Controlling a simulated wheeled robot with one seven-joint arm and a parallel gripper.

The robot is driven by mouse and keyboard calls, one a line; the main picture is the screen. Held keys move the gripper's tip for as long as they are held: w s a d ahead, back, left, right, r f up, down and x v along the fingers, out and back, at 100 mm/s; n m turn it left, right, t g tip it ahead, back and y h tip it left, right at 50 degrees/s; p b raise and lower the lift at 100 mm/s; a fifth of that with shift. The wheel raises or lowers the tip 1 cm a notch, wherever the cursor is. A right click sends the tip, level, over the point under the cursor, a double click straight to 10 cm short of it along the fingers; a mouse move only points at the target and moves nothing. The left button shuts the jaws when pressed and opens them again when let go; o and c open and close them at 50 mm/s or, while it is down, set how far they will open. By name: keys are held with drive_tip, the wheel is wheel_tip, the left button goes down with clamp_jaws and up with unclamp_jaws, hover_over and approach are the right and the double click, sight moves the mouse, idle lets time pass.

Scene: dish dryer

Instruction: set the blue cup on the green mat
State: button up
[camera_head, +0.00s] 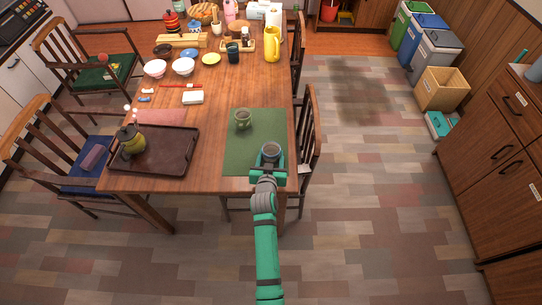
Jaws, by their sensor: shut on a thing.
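The green mat (236,158) lies on the front right part of the wooden table. The blue cup (271,151), blue-grey and upright, shows over the mat's front right part. My gripper (268,163), on the teal arm, is shut on this cup from the near side. The arm hides part of the mat's front edge. I cannot tell whether the cup's base touches the mat. A small green cup (243,119) stands on the mat, behind and left of the blue cup, apart from it.
A dark tray (175,161) with a green-yellow teapot (131,141) is at the left. Bowls, a yellow pitcher (272,44) and other items stand farther back. A wooden chair (308,135) is close at the table's right side. The mat's front left part is bare.

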drive_tip(key=shift+f, duration=0.15)
drive_tip(key=o, duration=1.2)
drive_tip(key=v, duration=1.1)
drive_tip(key=shift+s+r, duration=0.3)
drive_tip(key=shift+s, duration=0.05)
drive_tip(key=s+d+f+n+y, duration=0.1)
drive_tip(key=s+d+n+y, duration=0.1)
drive_tip(key=s, duration=1.6)
drive_tip(key=s+r, duration=0.5)
drive_tip(key=s, duration=0.4)
drive_tip(key=s+a+r+m+t, duration=0.1)
drive_tip(key=s+r, duration=0.4)
drive_tip(key=s, duration=0.4)
drive_tip(key=shift+s+h, duration=0.2)
drive_tip(key=shift+h, duration=0.2)
